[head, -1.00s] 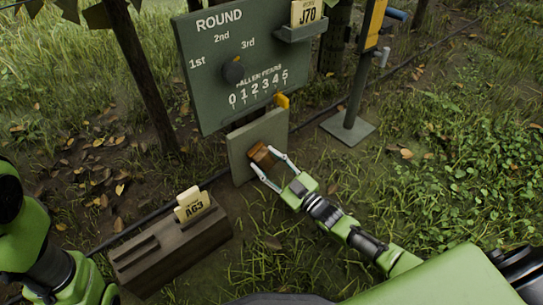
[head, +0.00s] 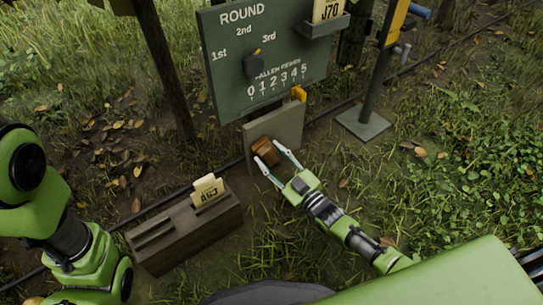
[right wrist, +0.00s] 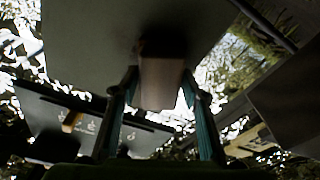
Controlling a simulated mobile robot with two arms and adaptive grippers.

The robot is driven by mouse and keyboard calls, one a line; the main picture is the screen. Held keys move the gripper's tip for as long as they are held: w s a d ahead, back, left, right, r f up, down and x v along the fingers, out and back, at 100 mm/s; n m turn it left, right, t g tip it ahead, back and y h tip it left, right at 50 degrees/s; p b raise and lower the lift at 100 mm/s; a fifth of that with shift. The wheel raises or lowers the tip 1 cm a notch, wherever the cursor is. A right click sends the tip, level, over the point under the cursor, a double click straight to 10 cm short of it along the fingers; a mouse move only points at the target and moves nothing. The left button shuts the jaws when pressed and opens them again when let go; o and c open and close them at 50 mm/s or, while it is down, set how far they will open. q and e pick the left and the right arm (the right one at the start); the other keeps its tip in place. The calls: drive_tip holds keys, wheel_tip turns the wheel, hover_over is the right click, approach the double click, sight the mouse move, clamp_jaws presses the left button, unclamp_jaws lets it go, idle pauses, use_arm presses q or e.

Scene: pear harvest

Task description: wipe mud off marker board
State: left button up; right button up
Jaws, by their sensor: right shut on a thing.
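The small grey-green marker board (head: 288,124) stands low under the big score panel. A brown block-shaped wiper (head: 265,151) is at its lower left part, between the fingers of my right gripper (head: 273,160). In the right wrist view the wiper (right wrist: 161,82) is a pale block with a dark far end, held between both fingers of the right gripper (right wrist: 160,98). Its dark end meets or nearly meets the board (right wrist: 90,35); exact contact is hard to tell. I cannot make out mud on the visible board face. My left gripper is out of view; only left arm links show.
The score panel (head: 225,85) with its dial (head: 255,66) and a yellow slider (head: 299,93) is above the board. A wooden box (head: 185,235) holding card A63 (head: 207,190) stands to the left. A post on a metal base (head: 364,124) stands right. Grass lies around.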

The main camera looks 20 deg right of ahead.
drive_tip(key=shift+w+d+r+b, duration=0.1)
drive_tip(key=shift+w+d+b, duration=0.2)
drive_tip(key=shift+d, duration=0.65)
drive_tip(key=shift+w+d+b, duration=0.1)
drive_tip(key=shift+w+d, duration=0.3)
drive_tip(key=shift+d, duration=0.5)
drive_tip(key=shift+w+d+b, duration=0.4)
drive_tip(key=shift+w+d, duration=0.05)
drive_tip(key=shift+d, duration=0.7)
drive_tip(key=shift+w+d+b, duration=0.4)
drive_tip(key=shift+d+b, duration=0.05)
drive_tip(key=shift+d, duration=0.65)
drive_tip(key=shift+w+d+b, duration=0.4)
drive_tip(key=shift+w+d, duration=0.05)
drive_tip(key=shift+d, duration=0.7)
drive_tip(key=shift+w+d, duration=0.1)
drive_tip(key=shift+d, duration=0.25)
drive_tip(key=shift+r, duration=0.1)
drive_tip(key=shift+s+a+p, duration=0.35)
drive_tip(key=shift+a+p, duration=0.35)
drive_tip(key=shift+a, duration=0.2)
drive_tip(key=shift+s+a+p, duration=0.2)
drive_tip(key=shift+a+p, duration=0.05)
drive_tip(key=shift+a, duration=0.35)
drive_tip(key=shift+s+a+p, duration=0.2)
drive_tip(key=shift+a+p, duration=0.05)
drive_tip(key=shift+a, duration=0.3)
